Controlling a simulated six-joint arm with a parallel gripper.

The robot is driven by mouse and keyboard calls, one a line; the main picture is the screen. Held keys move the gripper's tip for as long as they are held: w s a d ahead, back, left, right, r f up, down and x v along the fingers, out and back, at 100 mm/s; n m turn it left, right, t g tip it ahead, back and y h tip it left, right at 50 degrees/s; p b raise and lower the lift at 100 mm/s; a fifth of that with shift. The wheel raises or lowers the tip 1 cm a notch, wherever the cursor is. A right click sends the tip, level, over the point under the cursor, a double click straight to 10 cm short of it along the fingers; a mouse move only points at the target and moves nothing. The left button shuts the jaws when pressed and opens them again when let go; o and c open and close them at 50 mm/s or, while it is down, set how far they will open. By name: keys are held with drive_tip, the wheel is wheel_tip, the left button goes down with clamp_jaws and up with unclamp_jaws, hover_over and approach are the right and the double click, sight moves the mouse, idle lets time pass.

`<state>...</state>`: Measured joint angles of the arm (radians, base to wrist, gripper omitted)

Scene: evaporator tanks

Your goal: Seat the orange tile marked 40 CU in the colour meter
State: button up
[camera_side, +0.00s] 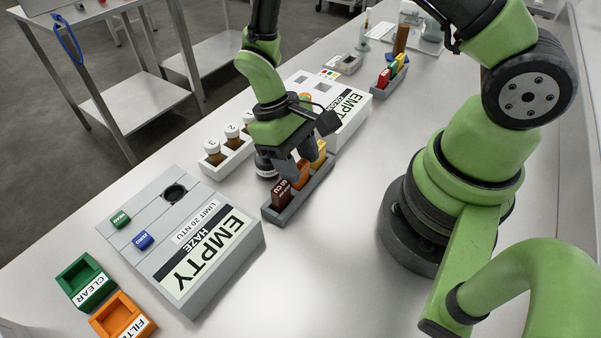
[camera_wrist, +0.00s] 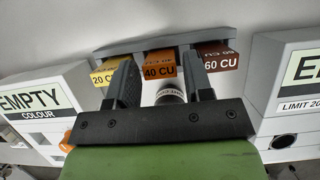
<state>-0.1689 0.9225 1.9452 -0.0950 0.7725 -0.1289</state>
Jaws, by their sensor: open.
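The orange tile marked 40 CU (camera_wrist: 159,68) stands in the middle of a grey rack (camera_side: 290,211), between the yellow 20 CU tile (camera_wrist: 110,75) and the dark red 60 CU tile (camera_wrist: 217,62). In the side view the orange tile (camera_side: 303,174) is partly hidden by my gripper (camera_side: 297,166). My gripper (camera_wrist: 159,62) is open, its fingers on either side of the orange tile in the wrist view; I cannot tell whether they touch it. The colour meter (camera_side: 343,110) stands beyond the rack, its label reading EMPTY. It also shows in the wrist view (camera_wrist: 40,105).
The haze meter (camera_side: 205,245) is at front left, also marked EMPTY. Green (camera_side: 83,279) and orange (camera_side: 122,315) trays lie before it. A vial rack (camera_side: 228,157) and a jar (camera_side: 265,166) stand close to my gripper. Another tile rack (camera_side: 389,82) is farther back.

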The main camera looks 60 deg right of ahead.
drive_tip(key=shift+s+f, duration=0.1)
drive_tip(key=shift+f, duration=0.1)
drive_tip(key=c, duration=0.7)
drive_tip(key=shift+r, duration=0.1)
